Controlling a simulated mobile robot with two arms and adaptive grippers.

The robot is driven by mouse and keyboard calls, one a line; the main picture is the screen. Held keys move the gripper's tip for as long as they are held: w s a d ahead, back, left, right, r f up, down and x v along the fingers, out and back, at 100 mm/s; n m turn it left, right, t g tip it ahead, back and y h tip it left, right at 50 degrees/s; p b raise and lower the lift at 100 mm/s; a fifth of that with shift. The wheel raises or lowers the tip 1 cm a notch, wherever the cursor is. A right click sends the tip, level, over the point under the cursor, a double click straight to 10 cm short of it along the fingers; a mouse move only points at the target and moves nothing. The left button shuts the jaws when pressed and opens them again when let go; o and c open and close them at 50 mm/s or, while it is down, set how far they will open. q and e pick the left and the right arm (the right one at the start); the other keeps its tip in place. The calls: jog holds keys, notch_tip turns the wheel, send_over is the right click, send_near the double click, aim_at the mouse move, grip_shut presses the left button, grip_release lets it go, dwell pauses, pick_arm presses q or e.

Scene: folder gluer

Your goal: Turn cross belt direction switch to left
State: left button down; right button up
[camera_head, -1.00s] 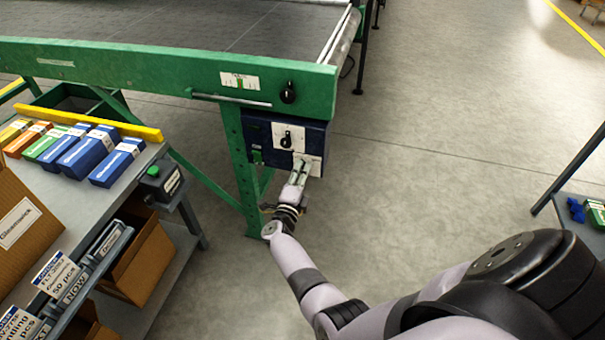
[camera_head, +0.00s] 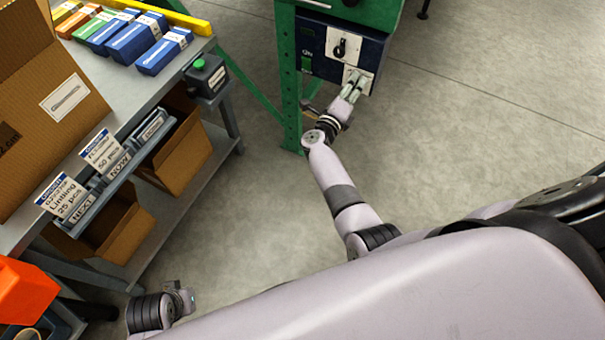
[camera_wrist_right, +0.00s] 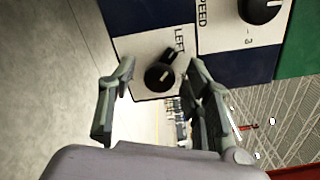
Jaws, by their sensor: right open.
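The cross belt direction switch is a black rotary knob (camera_wrist_right: 160,77) on a white plate marked LEFT, seen in the right wrist view. Its pointer slants up and to the right in that view, toward the LEFT lettering. My right gripper (camera_wrist_right: 161,68) is open, with one finger on each side of the knob; I cannot tell whether they touch it. In the head view my right gripper (camera_head: 357,84) is at the lower white plate of the blue control box (camera_head: 375,50) and hides the knob there. Part of my left arm's end (camera_head: 180,298) shows at the bottom left; its fingers cannot be made out.
A black speed knob (camera_head: 341,48) sits on the plate above, and a green button (camera_head: 306,64) is at its left. The green machine leg (camera_head: 290,90) stands beside the box. A workbench with small boxes (camera_head: 138,38) and cartons is at left. The floor at right is clear.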

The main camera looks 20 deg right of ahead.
jog(key=m+b, duration=0.5)
jog(key=m, duration=0.7)
jog(key=shift+d+m, duration=0.15)
jog(key=shift+m, duration=0.25)
jog(key=s+a+r+n+t+y+p, duration=0.1)
jog(key=s+a+n+t+p, duration=0.15)
jog(key=s+a+n, duration=0.4)
jog(key=s+a+r+n+t+y+p, duration=0.1)
jog(key=s+a+p, duration=0.3)
jog(key=a, duration=0.5)
jog(key=s+a+f+n+g+y+p, duration=0.1)
jog(key=s+a+f+n+y+p, duration=0.2)
jog(key=n, duration=0.9)
jog(key=s+a+f+n+y+p, duration=0.4)
jog(key=f+n+y+p, duration=0.4)
jog(key=n, duration=0.3)
jog(key=shift+s+a+f+n+g+y+p, duration=0.15)
jog(key=shift+a+f+n+g+y+p, duration=0.2)
jog(key=shift+a+f+y+p, duration=0.15)
jog(key=shift+d+r, duration=0.1)
